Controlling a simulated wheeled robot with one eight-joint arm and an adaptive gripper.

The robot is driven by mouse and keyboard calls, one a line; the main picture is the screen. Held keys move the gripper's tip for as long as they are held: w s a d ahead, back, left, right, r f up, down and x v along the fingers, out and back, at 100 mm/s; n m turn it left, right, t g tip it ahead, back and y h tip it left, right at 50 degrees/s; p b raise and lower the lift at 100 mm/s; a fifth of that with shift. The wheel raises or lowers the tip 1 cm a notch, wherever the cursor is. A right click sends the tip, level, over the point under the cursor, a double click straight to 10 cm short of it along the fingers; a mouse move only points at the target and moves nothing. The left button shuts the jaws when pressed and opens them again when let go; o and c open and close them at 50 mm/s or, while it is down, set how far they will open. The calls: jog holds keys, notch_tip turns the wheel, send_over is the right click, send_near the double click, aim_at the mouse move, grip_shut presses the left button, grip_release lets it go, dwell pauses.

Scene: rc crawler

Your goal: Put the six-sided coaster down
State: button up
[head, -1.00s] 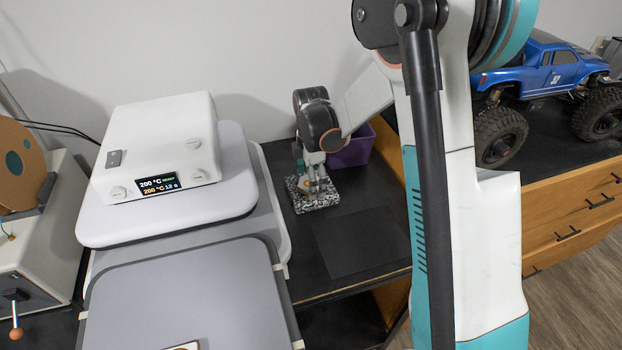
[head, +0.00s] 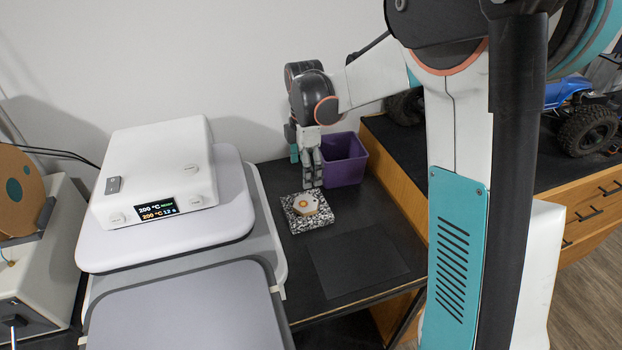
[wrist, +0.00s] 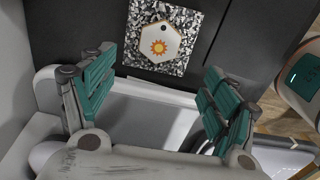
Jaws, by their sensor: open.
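The six-sided coaster (head: 306,204), pale with an orange sun-like print, lies flat on a black-and-white speckled square slab (head: 296,224) on the dark bench top. In the wrist view the coaster (wrist: 160,46) lies within the edges of the speckled slab (wrist: 183,66). My gripper (head: 313,184) is above and just behind the coaster in the head view, pointing down. In the wrist view my gripper (wrist: 157,108) has its teal-padded fingers spread wide with nothing between them. The coaster is apart from the fingers there.
A purple bin (head: 345,160) stands behind and right of the slab. A white heat press (head: 155,175) with a lit display is at the left. A dark flat mat (head: 358,262) lies in front of the slab. A blue toy truck (head: 575,110) stands on the right cabinet.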

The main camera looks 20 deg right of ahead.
jog(key=s+r+m+t, duration=0.4)
jog(key=s+r+m, duration=0.5)
jog(key=s+r, duration=0.3)
jog(key=s+f+m+t, duration=0.1)
jog(key=s+m+t, duration=0.2)
jog(key=s+m, duration=0.6)
jog(key=shift+s+f, duration=0.35)
jog(key=shift+s, duration=1.85)
